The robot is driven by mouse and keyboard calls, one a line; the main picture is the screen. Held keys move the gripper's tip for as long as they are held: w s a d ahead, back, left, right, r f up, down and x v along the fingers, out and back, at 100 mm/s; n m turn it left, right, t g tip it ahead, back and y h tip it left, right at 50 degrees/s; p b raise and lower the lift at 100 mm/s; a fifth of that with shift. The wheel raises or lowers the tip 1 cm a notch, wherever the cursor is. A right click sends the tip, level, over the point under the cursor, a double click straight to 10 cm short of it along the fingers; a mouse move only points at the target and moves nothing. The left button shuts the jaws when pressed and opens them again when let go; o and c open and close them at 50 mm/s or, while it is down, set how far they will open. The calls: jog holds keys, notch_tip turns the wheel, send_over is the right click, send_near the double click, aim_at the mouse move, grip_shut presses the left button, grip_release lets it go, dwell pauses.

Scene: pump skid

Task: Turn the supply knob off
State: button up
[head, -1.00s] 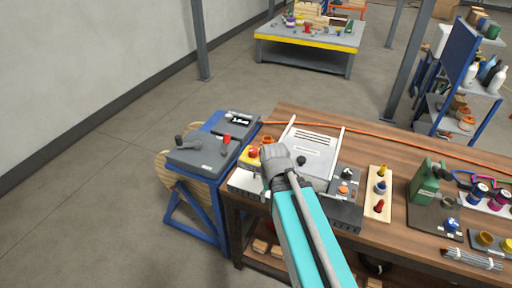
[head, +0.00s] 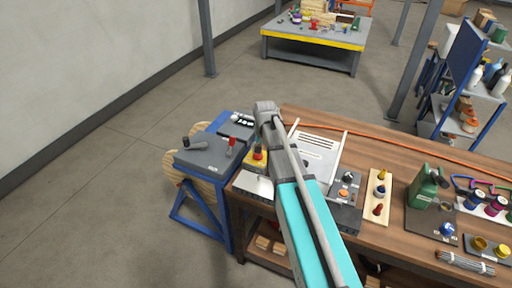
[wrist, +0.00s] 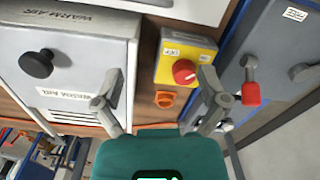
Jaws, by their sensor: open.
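A red round knob (wrist: 185,72) sits on a yellow box (wrist: 172,45) in the wrist view, with two small labels above it that I cannot read for sure. I cannot tell for sure that it is the supply knob. The yellow box (head: 258,163) shows partly behind my arm in the head view. My gripper (wrist: 158,98) is open and empty; its fingers lie to either side below the red knob in the picture, seemingly apart from it. In the head view my arm hides the fingertips.
A grey panel labelled WARM AIR with a black knob (wrist: 36,64) is left of the yellow box. A grey unit (wrist: 275,50) with a red-tipped lever (wrist: 250,88) is on its right. The wooden workbench (head: 395,150) holds several other items.

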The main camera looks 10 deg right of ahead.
jog(key=w+r+m+p, duration=0.2)
jog(key=w+r, duration=0.1)
jog(key=w, duration=0.8)
jog(key=shift+r+m, duration=0.25)
jog(key=shift+m, duration=0.15)
jog(key=shift+f, duration=0.1)
notch_tip(320, 180, down, 14)
jog(key=b, duration=1.3)
jog(key=shift+r, duration=0.2)
